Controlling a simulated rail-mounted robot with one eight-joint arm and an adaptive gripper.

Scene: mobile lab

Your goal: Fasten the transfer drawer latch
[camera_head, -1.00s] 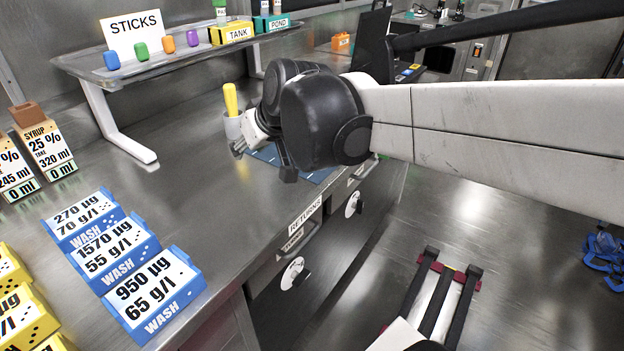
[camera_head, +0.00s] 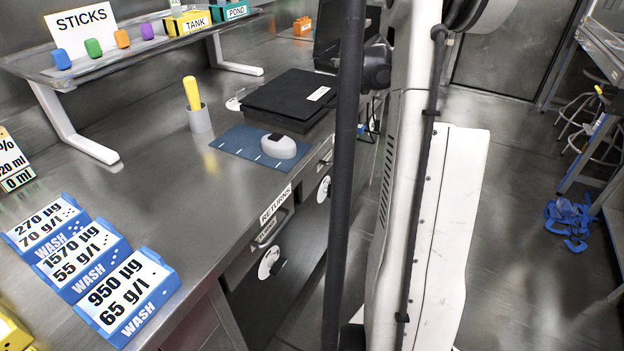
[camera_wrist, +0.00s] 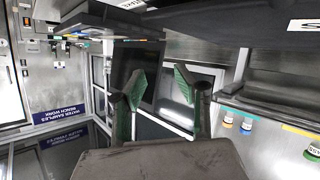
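The front of the left counter has drawers with round white latch plates with dark knobs. The nearer latch (camera_head: 269,262) is below a drawer handle (camera_head: 272,228) and the RETURNS label (camera_head: 275,204). The farther latch (camera_head: 323,189) is on the front beyond it. The small label near the handle is too small to read, so I cannot tell which drawer is the transfer drawer, nor whether either latch is fastened. My gripper (camera_wrist: 163,90) shows in the wrist view with its green-padded fingers apart and nothing between them. It is hidden or unclear in the head view. No latch is recognisable in the wrist view.
On the counter are blue WASH boxes (camera_head: 83,253), a grey cup (camera_head: 199,119) with a yellow-handled tool, a blue mat (camera_head: 240,146) with a white device (camera_head: 279,147), and a black case (camera_head: 289,95).

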